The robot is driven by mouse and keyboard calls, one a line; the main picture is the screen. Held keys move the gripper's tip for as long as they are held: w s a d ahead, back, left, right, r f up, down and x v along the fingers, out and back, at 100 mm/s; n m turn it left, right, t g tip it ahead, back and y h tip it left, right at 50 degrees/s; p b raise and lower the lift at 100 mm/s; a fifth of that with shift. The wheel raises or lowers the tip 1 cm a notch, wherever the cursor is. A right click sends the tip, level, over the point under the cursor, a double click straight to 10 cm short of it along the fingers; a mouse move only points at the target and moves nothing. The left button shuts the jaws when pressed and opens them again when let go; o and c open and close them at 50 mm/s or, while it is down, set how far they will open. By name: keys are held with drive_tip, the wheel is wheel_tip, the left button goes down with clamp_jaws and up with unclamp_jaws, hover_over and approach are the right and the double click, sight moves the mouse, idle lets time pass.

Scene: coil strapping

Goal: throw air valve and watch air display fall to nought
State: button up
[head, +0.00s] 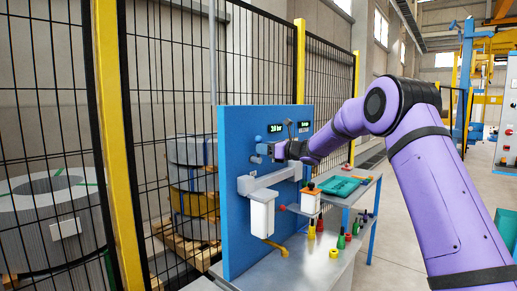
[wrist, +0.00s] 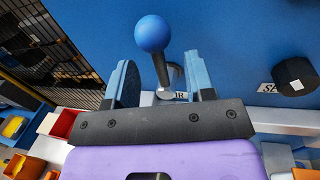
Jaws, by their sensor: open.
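The air valve lever with its blue ball knob (wrist: 152,33) stands out from the blue panel in the wrist view. A label at its base reads partly as "AIR". My gripper (wrist: 161,80) is open, one finger on each side of the lever stem, with a visible gap to the stem. The ball lies beyond the fingertips in the picture. In the head view my gripper (head: 268,150) is at the panel, below the lit air display (head: 276,128), which shows a small green figure ending in "bar"; its digits are hard to read.
The blue panel (head: 236,190) also carries a second display (head: 304,126). A black knob (wrist: 295,75) is right of the lever. A grey rail with a white box (head: 261,215) is below my gripper. A bench (head: 325,270) with coloured bottles stands beside the panel; mesh fence is behind.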

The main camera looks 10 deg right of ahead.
drive_tip(key=shift+x, duration=1.45)
clamp_jaws()
drive_tip(key=shift+r, duration=0.1)
